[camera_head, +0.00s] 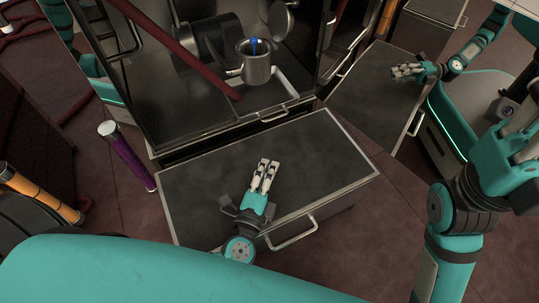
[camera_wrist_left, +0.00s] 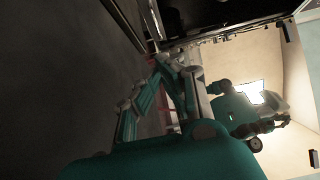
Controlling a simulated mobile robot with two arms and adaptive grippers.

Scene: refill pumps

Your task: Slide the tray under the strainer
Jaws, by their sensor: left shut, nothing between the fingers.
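The tray (camera_head: 215,185) is a wide, dark, flat panel with a pale metal rim and a bar handle (camera_head: 292,233) on its near side. It extends out from the front of a dark, glossy machine. A metal pot-like vessel (camera_head: 257,70), apparently the strainer, sits inside the machine behind the tray, with something blue in it. My left gripper (camera_head: 268,164) is over the tray's middle, fingers together and empty, pointing toward the machine. I cannot tell whether it touches the tray. In the left wrist view its fingers (camera_wrist_left: 162,62) converge beside a dark surface. My right gripper is not in view.
A purple cylinder (camera_head: 127,157) stands left of the tray and an orange one (camera_head: 38,192) farther left. A dark red bar (camera_head: 180,42) crosses the machine's front. My right arm (camera_head: 460,225) is at right. The panel and robot at upper right look like a reflection.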

